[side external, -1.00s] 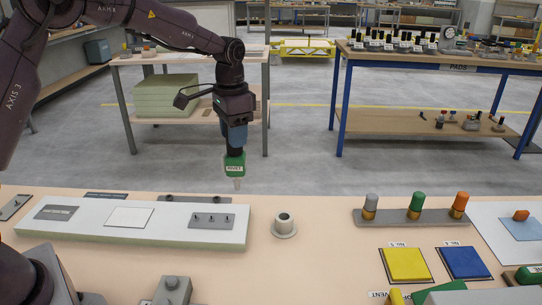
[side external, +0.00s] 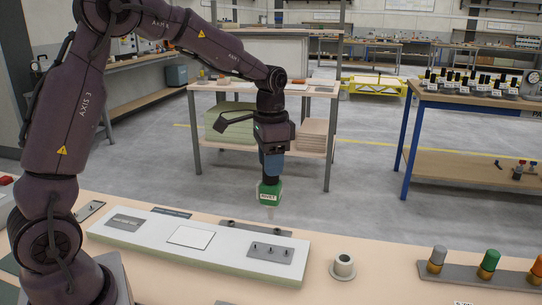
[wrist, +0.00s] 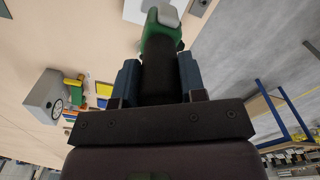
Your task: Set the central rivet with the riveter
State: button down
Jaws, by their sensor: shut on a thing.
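The riveter (side external: 269,192) is a green tool with a RIVET label and a pale tip pointing down. My gripper (side external: 272,163) is shut on its dark upper part and holds it upright in the air. In the wrist view, the riveter (wrist: 158,42) stands between the blue fingers of my gripper (wrist: 159,80). A grey plate (side external: 262,257) with three short upright pins lies on the right end of the white panel (side external: 150,238). The central rivet (side external: 270,250) is the middle pin. The tip appears above and behind this plate, apart from the pins.
A pale ring-shaped holder (side external: 343,267) stands right of the panel. A grey rack (side external: 460,277) with grey, green and orange-topped tools is farther right. A grey strip (side external: 254,229) with dark knobs lies behind the panel.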

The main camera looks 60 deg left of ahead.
aim_at(271, 185)
jog(key=shift+f, duration=5.05)
jog(key=shift+r, duration=2.05)
jog(key=shift+r, duration=3.05)
